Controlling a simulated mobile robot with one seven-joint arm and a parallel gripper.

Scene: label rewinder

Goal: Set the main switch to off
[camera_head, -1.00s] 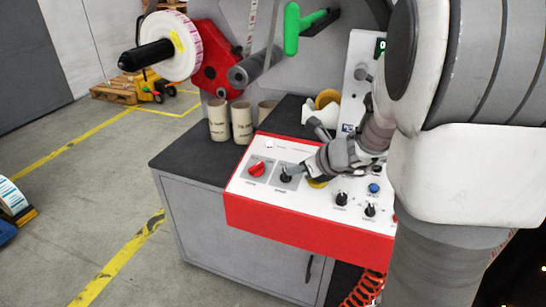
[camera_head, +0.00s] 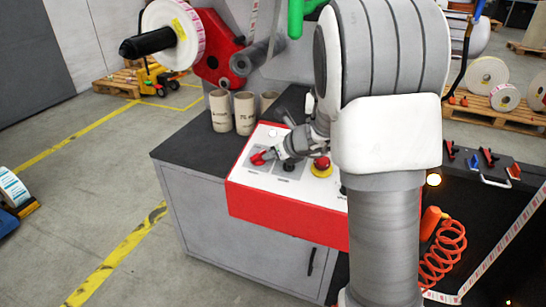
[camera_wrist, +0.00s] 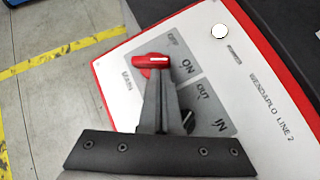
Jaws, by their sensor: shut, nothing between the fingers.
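The main switch is a red rotary knob (camera_head: 257,158) at the left end of the white-topped control panel (camera_head: 245,176). In the wrist view the red knob (camera_wrist: 150,62) sits on a grey plate marked MAIN, OFF and ON. The white line on its handle points right in the picture, towards the ON label (camera_wrist: 188,66). My gripper (camera_head: 268,156) is shut and empty. In the wrist view its fingertips (camera_wrist: 156,78) are at the knob's lower edge and hide part of it. I cannot tell whether they touch.
A black knob (camera_wrist: 187,120) on a plate marked OUT and IN is beside the main switch, partly hidden by my fingers. A red emergency button (camera_head: 321,165) stands to the right. Cardboard cores (camera_head: 221,110) stand behind the panel. My arm covers the panel's right part.

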